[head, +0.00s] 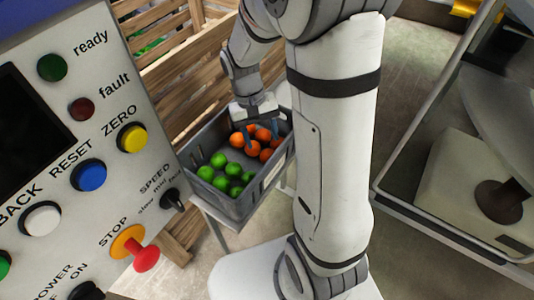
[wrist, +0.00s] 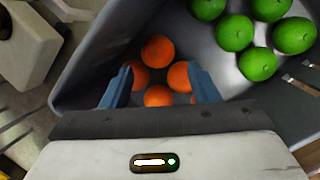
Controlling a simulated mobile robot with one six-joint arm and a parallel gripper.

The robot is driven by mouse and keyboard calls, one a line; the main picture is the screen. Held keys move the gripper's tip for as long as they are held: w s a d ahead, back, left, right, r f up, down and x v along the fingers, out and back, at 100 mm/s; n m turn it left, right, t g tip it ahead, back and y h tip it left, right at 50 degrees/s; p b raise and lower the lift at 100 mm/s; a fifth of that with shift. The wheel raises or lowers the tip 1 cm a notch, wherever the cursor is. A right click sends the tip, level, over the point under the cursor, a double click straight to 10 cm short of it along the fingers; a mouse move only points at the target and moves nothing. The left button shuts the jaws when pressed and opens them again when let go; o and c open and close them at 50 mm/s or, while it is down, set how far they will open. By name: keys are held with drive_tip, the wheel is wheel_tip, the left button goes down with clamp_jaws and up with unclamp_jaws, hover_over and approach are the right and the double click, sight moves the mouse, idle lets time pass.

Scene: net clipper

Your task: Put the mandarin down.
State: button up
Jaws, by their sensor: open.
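Several orange mandarins lie in the far right part of a grey crate (head: 243,208) in the head view. In the wrist view, one mandarin (wrist: 158,51) lies ahead of the fingertips, and another mandarin (wrist: 158,96) lies between the fingers. A third mandarin (wrist: 180,77) is close to the right finger. My gripper (head: 262,140) reaches down into the crate over the mandarins. Its blue fingers (wrist: 160,80) are apart in the wrist view, with no mandarin visibly clamped. Part of the mandarin group is hidden behind the fingers.
Several green fruits (head: 219,160) share the crate, on its left and front side; they show in the wrist view (wrist: 235,33) at upper right. A wooden crate (head: 170,70) stands behind. A control panel (head: 70,150) fills the left. A metal-framed machine (head: 450,190) stands at right.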

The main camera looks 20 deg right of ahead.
sight(267, 152)
drive_tip(key=x, duration=0.6)
drive_tip(key=shift+s+d, duration=0.15)
drive_tip(key=shift+d, duration=0.05)
drive_tip(key=shift+r, duration=0.1)
drive_tip(key=shift+c, duration=0.4)
drive_tip(key=c, duration=0.7)
drive_tip(key=shift+c, duration=0.2)
drive_tip(key=shift+r, duration=0.1)
wheel_tip(267, 152, up, 18)
drive_tip(key=p, duration=0.1)
